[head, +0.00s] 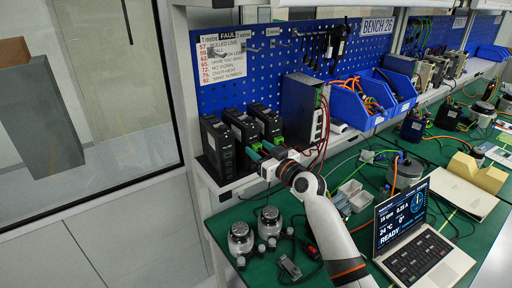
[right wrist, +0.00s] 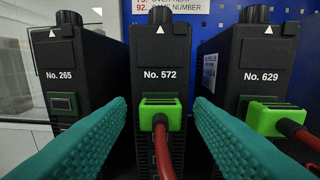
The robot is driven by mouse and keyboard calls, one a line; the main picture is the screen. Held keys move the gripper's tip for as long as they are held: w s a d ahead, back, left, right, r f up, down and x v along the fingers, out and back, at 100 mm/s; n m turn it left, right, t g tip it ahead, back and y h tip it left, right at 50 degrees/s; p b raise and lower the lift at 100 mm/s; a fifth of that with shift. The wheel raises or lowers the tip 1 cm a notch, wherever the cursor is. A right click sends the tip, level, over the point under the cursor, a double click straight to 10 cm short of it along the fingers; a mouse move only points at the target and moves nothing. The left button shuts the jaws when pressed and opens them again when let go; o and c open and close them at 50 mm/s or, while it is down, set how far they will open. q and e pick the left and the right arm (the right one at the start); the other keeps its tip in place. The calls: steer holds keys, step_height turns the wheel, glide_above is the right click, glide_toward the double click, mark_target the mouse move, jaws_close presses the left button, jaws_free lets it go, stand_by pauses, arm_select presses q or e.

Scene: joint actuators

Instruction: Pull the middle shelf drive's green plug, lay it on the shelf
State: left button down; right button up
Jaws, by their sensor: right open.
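Three black drives stand side by side on the shelf. The middle drive (head: 240,130), No. 572 in the right wrist view (right wrist: 158,65), has a green plug (right wrist: 160,113) seated in its front, with a red cable hanging from it. My right gripper (head: 259,153) is in front of the drives. In the right wrist view its teal fingers stand open, one on each side of the middle plug, with visible gaps and nothing held. My left gripper is not in view.
The right drive (right wrist: 246,70), No. 629, has its own green plug (right wrist: 272,119) and red cable close to my right finger. The left drive (right wrist: 78,70), No. 265, shows a socket without a plug. A grey power unit (head: 300,108) and blue bins (head: 352,105) stand further right.

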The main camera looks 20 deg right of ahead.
stand_by(0.4)
jaws_close()
steer(key=shift+s+d, duration=0.1)
steer(key=shift+p+v, duration=0.6)
steer(key=shift+v, duration=2.3)
